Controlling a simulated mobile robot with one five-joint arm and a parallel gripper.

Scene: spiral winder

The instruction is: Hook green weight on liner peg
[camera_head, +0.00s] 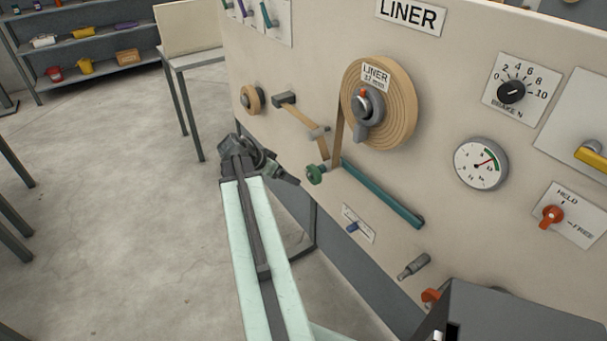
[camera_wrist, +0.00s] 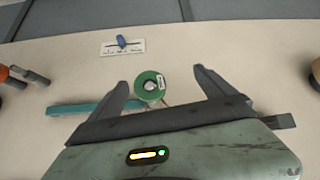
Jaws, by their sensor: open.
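A round green piece, which looks like the green weight (camera_head: 316,174), sits at the left end of a teal arm (camera_head: 385,193) on the panel, just below the tape loop. In the wrist view the green weight (camera_wrist: 150,86) has a pale centre and a white tag. My gripper (camera_head: 284,170) is left of it. In the wrist view my gripper (camera_wrist: 161,80) is open, with the green weight between its fingers in the picture; contact does not show. A bare grey peg (camera_head: 413,266) sticks out lower right; I cannot tell whether it is the liner peg.
The liner roll (camera_head: 397,104) is above, its tape running down to the teal arm's end. A small blue switch (camera_head: 352,227) is below the arm. A gauge (camera_head: 481,163) and an orange lever (camera_head: 551,214) are at right. Open floor (camera_head: 120,220) lies left.

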